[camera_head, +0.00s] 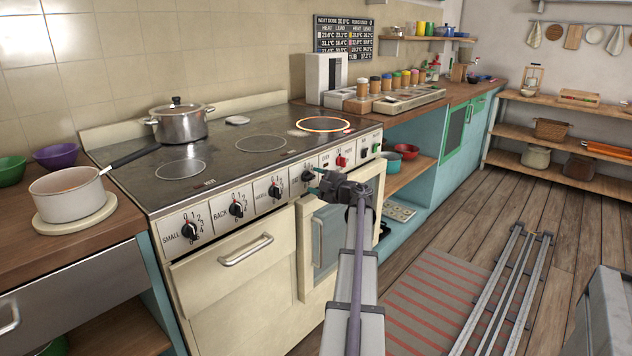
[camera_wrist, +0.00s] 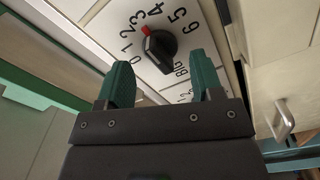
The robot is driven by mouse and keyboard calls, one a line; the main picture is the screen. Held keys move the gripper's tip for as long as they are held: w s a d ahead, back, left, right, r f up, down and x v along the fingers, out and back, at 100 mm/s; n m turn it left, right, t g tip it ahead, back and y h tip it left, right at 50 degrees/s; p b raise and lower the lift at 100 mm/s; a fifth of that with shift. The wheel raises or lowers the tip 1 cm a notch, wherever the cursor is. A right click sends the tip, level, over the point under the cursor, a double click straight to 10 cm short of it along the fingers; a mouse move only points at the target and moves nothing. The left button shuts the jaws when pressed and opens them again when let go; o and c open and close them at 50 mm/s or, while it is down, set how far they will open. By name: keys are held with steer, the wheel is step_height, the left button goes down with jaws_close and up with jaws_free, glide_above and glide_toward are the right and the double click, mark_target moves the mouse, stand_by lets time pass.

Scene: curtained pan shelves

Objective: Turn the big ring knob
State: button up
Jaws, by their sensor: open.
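The big ring knob (camera_wrist: 161,48) is a black dial on a white panel numbered 0 to 6 in the wrist view. Its red mark lies near 2 and 3. The label below it is partly hidden. It also shows in the head view (camera_head: 307,176), fourth from the left on the stove front. My gripper (camera_wrist: 161,62) is open, with its green fingertips on either side of the knob's lower part in the picture. I cannot tell whether they touch it. In the head view my gripper (camera_head: 316,182) is at the panel. A ring (camera_head: 324,124) on the stove top glows orange.
Three other knobs, such as the small ring knob (camera_head: 190,230), line the panel to the left. A red knob (camera_head: 342,161) is to the right. An oven handle (camera_head: 245,248) sticks out below. A steel pot (camera_head: 180,127) and a saucepan (camera_head: 70,195) stand at the left.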

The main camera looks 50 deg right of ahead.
steer(key=shift+s, duration=0.15)
steer(key=s, duration=0.5)
steer(key=shift+s+a, duration=0.3)
steer(key=shift+s, duration=0.05)
steer(key=m, duration=0.2)
steer(key=w+m, duration=0.1)
steer(key=m, duration=0.2)
